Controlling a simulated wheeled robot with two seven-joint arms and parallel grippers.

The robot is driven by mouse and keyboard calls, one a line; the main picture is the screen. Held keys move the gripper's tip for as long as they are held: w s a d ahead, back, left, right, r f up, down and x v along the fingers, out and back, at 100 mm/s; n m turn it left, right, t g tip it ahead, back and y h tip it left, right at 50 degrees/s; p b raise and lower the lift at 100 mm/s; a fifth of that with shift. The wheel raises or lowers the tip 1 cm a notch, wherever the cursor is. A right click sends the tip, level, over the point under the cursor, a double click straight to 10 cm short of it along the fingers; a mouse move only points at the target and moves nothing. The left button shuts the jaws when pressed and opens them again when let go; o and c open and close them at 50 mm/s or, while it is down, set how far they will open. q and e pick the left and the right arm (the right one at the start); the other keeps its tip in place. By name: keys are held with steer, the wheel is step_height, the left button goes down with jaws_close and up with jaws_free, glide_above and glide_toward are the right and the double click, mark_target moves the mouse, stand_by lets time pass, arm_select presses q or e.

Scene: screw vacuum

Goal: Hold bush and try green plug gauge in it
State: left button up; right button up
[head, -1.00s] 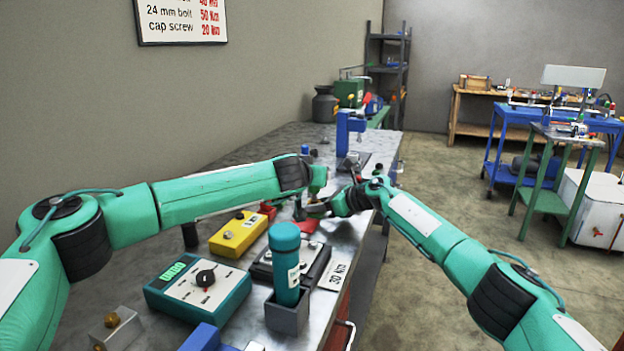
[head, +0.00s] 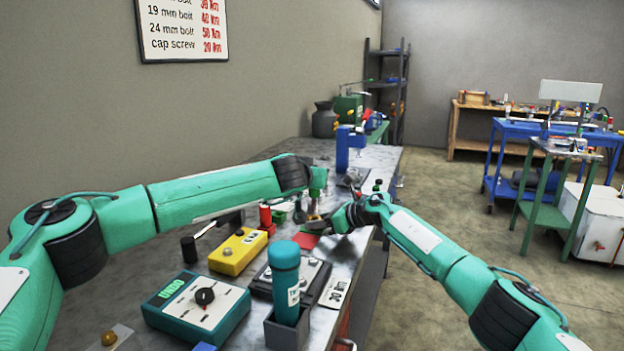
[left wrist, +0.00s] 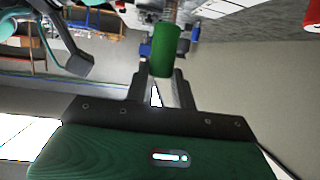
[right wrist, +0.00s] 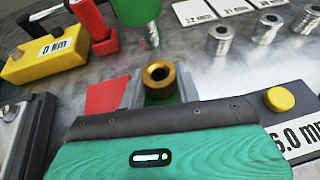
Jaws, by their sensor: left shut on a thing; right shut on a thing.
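The green plug gauge (left wrist: 170,52) is between the fingers of my left gripper (left wrist: 158,88), which is shut on its green handle; part of a metal shaft shows beyond the handle. The brass bush (right wrist: 158,76) is between the fingers of my right gripper (right wrist: 160,92), its round bore facing up. In the right wrist view the green gauge handle (right wrist: 138,12) stands just behind the bush, apart from it in the picture. In the head view the left gripper (head: 317,180) is above the right gripper (head: 322,220). The gauge's lower tip is hard to make out.
Steel rings (right wrist: 216,40) with number cards stand behind on the bench. A yellow block (head: 238,250), a red mat (right wrist: 107,97), a teal meter box (head: 196,308) and a teal cylinder in a holder (head: 285,275) crowd the near bench. A blue post stand (head: 345,150) is farther back.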

steer(key=o, duration=1.2)
steer(key=shift+c, duration=0.2)
steer(key=shift+d, duration=0.1)
